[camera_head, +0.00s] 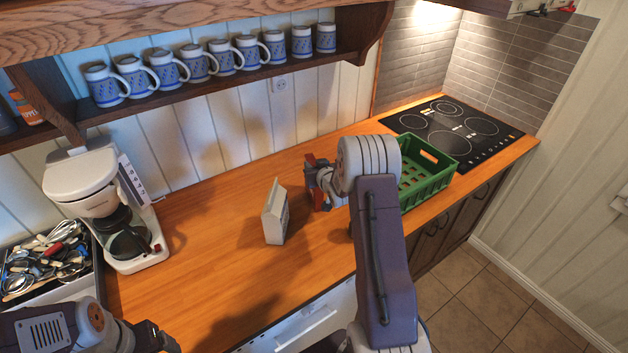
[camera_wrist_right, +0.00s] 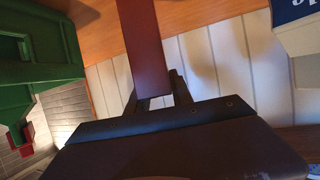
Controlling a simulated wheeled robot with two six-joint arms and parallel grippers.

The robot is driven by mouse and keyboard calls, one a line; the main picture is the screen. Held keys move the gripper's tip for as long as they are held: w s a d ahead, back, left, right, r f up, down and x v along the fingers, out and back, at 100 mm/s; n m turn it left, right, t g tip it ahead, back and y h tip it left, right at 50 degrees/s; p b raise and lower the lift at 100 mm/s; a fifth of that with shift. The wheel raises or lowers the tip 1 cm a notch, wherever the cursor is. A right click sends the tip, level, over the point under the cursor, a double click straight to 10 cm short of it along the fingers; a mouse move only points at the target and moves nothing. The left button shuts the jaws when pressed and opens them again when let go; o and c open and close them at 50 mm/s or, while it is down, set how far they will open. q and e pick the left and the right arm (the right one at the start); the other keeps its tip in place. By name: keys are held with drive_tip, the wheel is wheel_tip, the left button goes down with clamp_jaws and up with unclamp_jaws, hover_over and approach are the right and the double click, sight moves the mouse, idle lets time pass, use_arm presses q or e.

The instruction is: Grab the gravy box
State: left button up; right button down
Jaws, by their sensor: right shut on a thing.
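My right gripper (camera_head: 322,186) is over the counter, left of the green crate. It is shut on a narrow dark red box (camera_head: 312,170), which also shows between its fingers in the right wrist view (camera_wrist_right: 147,45). I cannot read a label, so I cannot tell that it is the gravy box. A pale box (camera_head: 275,215) stands upright on the counter to its left. It shows at the right edge of the wrist view (camera_wrist_right: 298,30) with blue print. My left gripper (camera_head: 152,338) is at the lower left, its fingers too unclear to judge.
The green crate (camera_head: 432,185) stands on the counter (camera_head: 205,245) before the black cooktop (camera_head: 450,125). A coffee maker (camera_head: 100,190) and a utensil tray (camera_head: 50,302) are at the left. A shelf with several mugs (camera_head: 220,58) hangs above. The counter's middle left is clear.

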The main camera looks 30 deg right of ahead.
wheel_tip(320, 180, up, 10)
drive_tip(key=shift+r, duration=0.2)
wheel_tip(320, 180, up, 8)
drive_tip(key=p, duration=0.2)
drive_tip(key=shift+f, duration=0.15)
